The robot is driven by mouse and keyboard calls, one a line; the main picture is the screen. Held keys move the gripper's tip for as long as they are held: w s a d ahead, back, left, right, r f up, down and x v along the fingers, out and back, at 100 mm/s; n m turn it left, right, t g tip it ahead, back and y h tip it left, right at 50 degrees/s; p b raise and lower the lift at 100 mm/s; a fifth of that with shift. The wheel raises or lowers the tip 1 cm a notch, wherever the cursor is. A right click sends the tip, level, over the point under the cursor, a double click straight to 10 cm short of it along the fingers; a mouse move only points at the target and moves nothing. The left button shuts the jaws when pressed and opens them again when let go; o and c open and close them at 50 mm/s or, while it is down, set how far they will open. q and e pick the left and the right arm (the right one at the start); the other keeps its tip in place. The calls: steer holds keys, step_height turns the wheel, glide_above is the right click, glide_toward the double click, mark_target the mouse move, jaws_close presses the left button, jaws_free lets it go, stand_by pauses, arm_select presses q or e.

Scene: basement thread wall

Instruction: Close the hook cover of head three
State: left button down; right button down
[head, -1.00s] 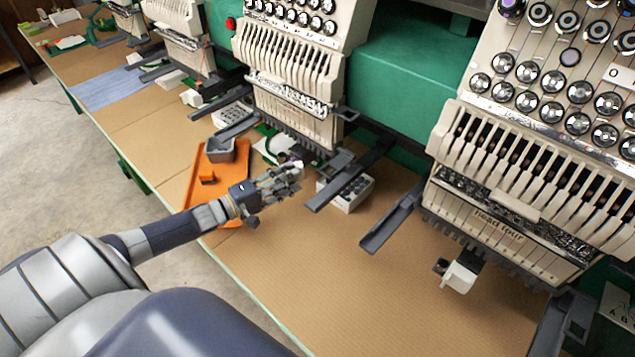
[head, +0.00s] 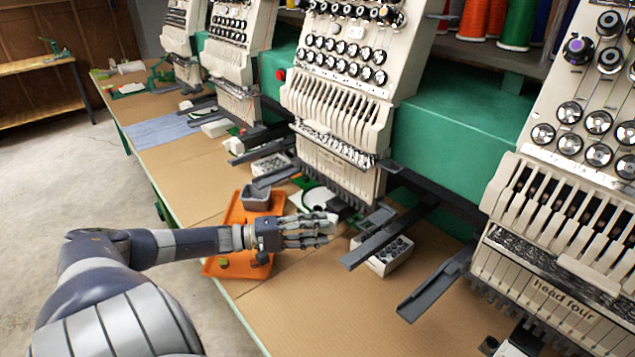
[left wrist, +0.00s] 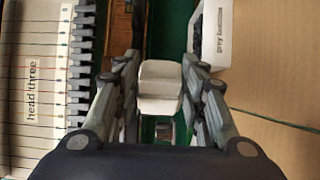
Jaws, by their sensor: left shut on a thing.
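Head three is the cream machine head (head: 335,125) in the middle of the head view. Its label (left wrist: 33,92) reads "head three" at the left of the left wrist view. My left gripper (head: 328,232) is below head three, with its fingers pointing right. In the left wrist view, its fingers (left wrist: 160,88) are shut on a small white block-like part, the hook cover (left wrist: 160,77). How the cover sits against its hook is hidden by the fingers. My right gripper is not in view.
A white box labelled grey bobbins (left wrist: 211,40) stands close beyond the fingers. Grey arms (head: 375,238) jut out beside head three. Head four (head: 570,270) is at right; the table front (head: 290,305) is clear.

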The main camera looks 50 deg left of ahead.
arm_select(q)
steer(key=c, duration=1.4)
jaws_free()
steer(key=shift+o, duration=0.2)
steer(key=v, duration=1.2)
